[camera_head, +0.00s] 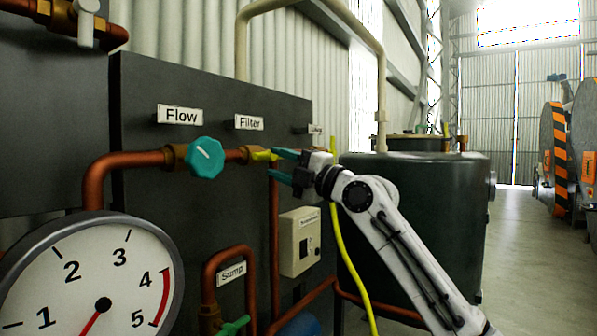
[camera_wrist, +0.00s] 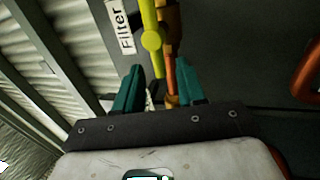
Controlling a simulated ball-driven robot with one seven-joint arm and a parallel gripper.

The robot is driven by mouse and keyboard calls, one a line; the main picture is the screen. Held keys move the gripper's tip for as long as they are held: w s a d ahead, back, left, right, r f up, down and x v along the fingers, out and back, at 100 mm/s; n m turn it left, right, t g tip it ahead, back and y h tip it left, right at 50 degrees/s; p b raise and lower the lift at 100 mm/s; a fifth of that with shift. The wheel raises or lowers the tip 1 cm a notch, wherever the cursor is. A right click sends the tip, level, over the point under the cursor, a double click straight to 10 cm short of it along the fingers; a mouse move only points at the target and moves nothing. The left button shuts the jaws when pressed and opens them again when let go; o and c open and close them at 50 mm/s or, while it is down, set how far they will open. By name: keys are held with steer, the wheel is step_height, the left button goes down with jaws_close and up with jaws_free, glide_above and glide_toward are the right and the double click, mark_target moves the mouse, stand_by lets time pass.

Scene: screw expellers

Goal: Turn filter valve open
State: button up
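The filter valve has a yellow handle (camera_head: 265,155) on the copper pipe under the "Filter" label (camera_head: 249,122). In the wrist view the yellow handle (camera_wrist: 152,40) shows a round hub with a bar running up out of the picture, close to the "Filter" label (camera_wrist: 126,27). My gripper (camera_head: 274,165) reaches in from the right, beside the handle. Its two teal fingers are apart, and the wrist view shows my gripper (camera_wrist: 160,66) open, with the hub just beyond the fingertips. I cannot tell whether a finger touches the handle.
A teal flow knob (camera_head: 206,157) sits left of the filter valve, under the "Flow" label (camera_head: 180,114). A large gauge (camera_head: 92,275) fills the lower left. A switch box (camera_head: 300,242), a yellow hose (camera_head: 352,265) and a dark tank (camera_head: 430,215) are nearby. Open floor lies right.

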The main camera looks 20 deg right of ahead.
steer(key=shift+v, duration=2.75)
steer(key=s+a+f+m+g+h, duration=0.25)
steer(key=f+m, duration=0.25)
steer(key=f, duration=1)
steer(key=s+a+f+m+g+h, duration=0.1)
steer(key=s+a+f+m+h, duration=0.3)
steer(key=f, duration=1)
steer(key=s+d+f+m+g+h, duration=0.1)
steer(key=s+f+m+g, duration=0.3)
steer(key=s+f, duration=0.6)
steer(key=s+d+f+m+g+h, duration=0.15)
steer(key=s+f+m, duration=0.4)
steer(key=f, duration=0.75)
steer(key=s+d+f+m+g+h, duration=0.15)
steer(key=s+f, duration=0.25)
steer(key=s, duration=0.5)
steer(key=s+d+f+m+g+h, duration=0.1)
steer(key=s+d+f+m+g, duration=0.2)
steer(key=s, duration=0.6)
steer(key=s+d+f+m+g+h, duration=0.1)
steer(key=s+d+f+m+g, duration=0.2)
steer(key=s, duration=0.7)
step_height(320, 180, up, 20)
steer(key=p, duration=2.1)
